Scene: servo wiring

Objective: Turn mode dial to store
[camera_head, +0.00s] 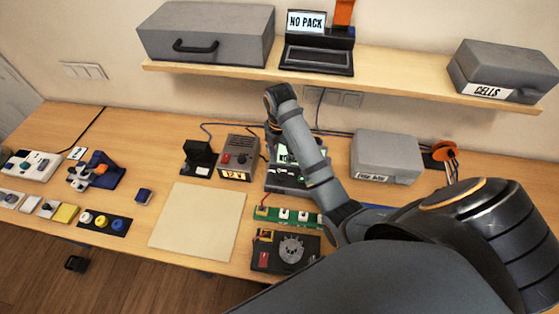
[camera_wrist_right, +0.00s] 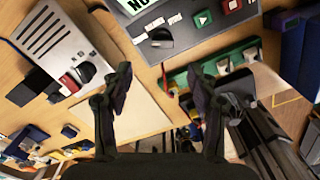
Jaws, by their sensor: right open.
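The mode dial (camera_wrist_right: 160,38) is a black knob on the grey panel of a device, at the top of the right wrist view. Small white labels sit above it; which one it points at is unclear. A green play button (camera_wrist_right: 203,19) and a red button (camera_wrist_right: 232,5) lie to its right. In the head view the device's green screen (camera_head: 283,153) shows beside my arm, which hides much of the panel. My right gripper (camera_wrist_right: 160,75) is open and empty, its fingertips below the dial in the picture and apart from it. My left gripper is not in view.
A grey power box (camera_head: 238,155) stands left of the device. A green board (camera_head: 285,216) and a black box with a round disc (camera_head: 288,250) lie in front. A pale mat (camera_head: 198,222) is bare. A grey case (camera_head: 386,155) stands to the right, below the shelf (camera_head: 400,72).

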